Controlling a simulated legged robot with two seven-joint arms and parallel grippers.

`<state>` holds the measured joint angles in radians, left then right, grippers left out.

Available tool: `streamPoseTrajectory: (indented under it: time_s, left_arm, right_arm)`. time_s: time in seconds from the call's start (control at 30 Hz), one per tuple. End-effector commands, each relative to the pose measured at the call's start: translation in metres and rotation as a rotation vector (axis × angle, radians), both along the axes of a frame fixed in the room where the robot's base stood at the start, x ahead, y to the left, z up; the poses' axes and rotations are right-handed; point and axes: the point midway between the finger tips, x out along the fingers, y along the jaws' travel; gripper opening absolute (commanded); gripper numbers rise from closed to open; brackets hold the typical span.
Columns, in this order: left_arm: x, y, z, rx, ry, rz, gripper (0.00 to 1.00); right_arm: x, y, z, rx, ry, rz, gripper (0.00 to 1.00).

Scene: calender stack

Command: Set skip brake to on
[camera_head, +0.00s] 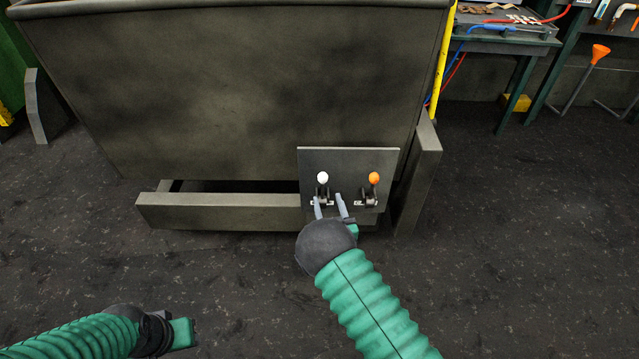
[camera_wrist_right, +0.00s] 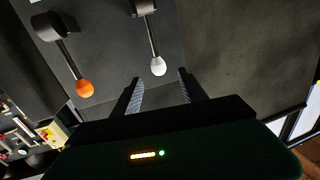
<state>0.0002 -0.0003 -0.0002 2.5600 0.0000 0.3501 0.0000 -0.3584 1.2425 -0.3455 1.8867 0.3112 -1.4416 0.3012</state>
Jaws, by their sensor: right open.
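A dark control panel (camera_head: 346,160) on the skip's lower right front carries two levers. One has a white knob (camera_head: 322,177); the other, to its right, has an orange knob (camera_head: 374,178). Both stand up; their labels are too small to read, so I cannot tell which is the skip brake. My right gripper (camera_head: 329,207) is open and empty, just below the white-knobbed lever. In the right wrist view the white knob (camera_wrist_right: 158,66) shows between the open fingertips (camera_wrist_right: 160,79), and the orange knob (camera_wrist_right: 85,88) is outside them to the left. My left gripper (camera_head: 182,333) is low at left, its fingers not visible.
The large dark skip (camera_head: 230,80) fills the upper middle, with a low beam (camera_head: 215,200) left of the panel and a slanted post (camera_head: 418,175) right of it. A workbench (camera_head: 505,40) with tools stands at upper right. The dark floor around is clear.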

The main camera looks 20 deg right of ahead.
Motion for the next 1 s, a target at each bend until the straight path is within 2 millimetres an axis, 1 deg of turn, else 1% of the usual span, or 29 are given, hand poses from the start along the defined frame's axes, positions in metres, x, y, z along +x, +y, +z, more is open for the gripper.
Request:
streamPoseTrajectory:
  time_s: [0.03, 0.2, 0.3, 0.4, 0.53, 0.77, 1.0]
  left_arm:
    - [0.000, 0.000, -0.011, 0.000, 0.000, 0.000, 0.36]
    - [0.000, 0.000, -0.028, 0.000, 0.000, 0.000, 0.36]
    - [0.000, 0.000, -0.036, 0.000, 0.000, -0.001, 0.36]
    - [0.000, 0.000, -0.040, 0.000, 0.000, 0.000, 0.36]
    - [0.000, 0.000, -0.042, 0.000, 0.000, 0.000, 0.36]
    - [0.000, 0.000, -0.041, 0.000, 0.000, 0.000, 0.36]
    - [0.000, 0.000, -0.041, 0.000, 0.000, 0.000, 0.36]
  right_arm:
    - [0.014, -0.001, -0.004, 0.001, -0.005, 0.000, 0.50]
    - [0.057, -0.005, -0.005, 0.000, -0.004, 0.000, 0.50]
    - [0.078, -0.007, -0.004, 0.000, -0.002, 0.000, 0.50]
    - [0.093, -0.008, -0.003, 0.000, -0.001, -0.001, 0.50]
    - [0.101, -0.009, -0.001, -0.001, 0.000, -0.001, 0.50]
    - [0.102, -0.009, 0.000, -0.001, 0.002, -0.001, 0.50]
    - [0.101, -0.009, 0.000, -0.001, 0.002, -0.001, 0.19]
